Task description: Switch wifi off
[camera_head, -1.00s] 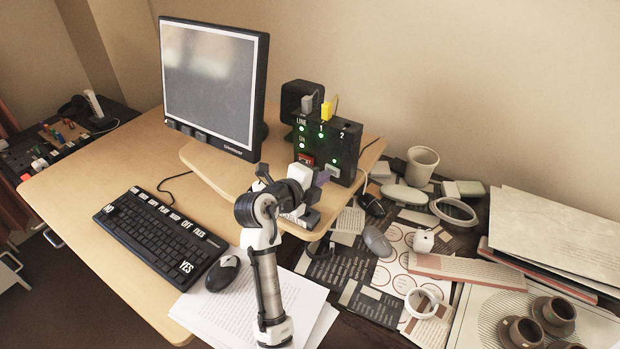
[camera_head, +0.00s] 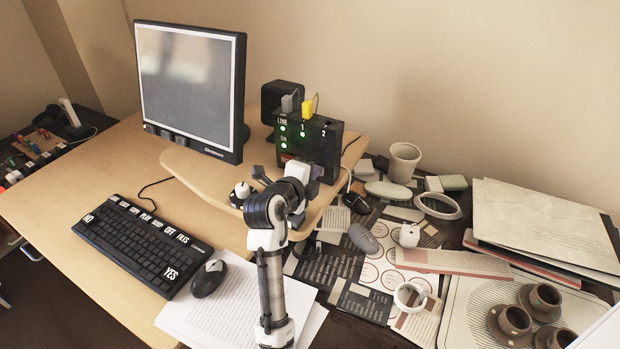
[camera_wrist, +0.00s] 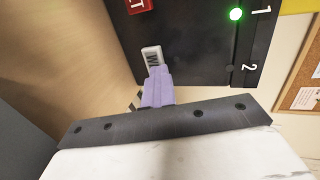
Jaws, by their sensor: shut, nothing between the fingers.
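The black router box (camera_head: 328,135) stands on the raised desk shelf, with a grey plug (camera_head: 289,103) and a yellow plug (camera_head: 309,106) in its top. Several green lamps are lit on its front. In the wrist view, a white button (camera_wrist: 151,55) with a partly covered label, seemingly wifi, sits on the router's face (camera_wrist: 190,45). My gripper (camera_wrist: 156,74) is shut and empty. Its purple fingertips overlap the button's near end, at or very close to it; contact is unclear. No lit lamp shows beside this button. In the head view my gripper (camera_head: 316,171) hides the button.
A red button (camera_wrist: 138,5) is near the white one. The monitor (camera_head: 190,85) stands left of the router, and a black speaker (camera_head: 281,98) behind it. The keyboard (camera_head: 140,242) and mouse (camera_head: 209,278) lie lower left. The right side is cluttered with papers and cups.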

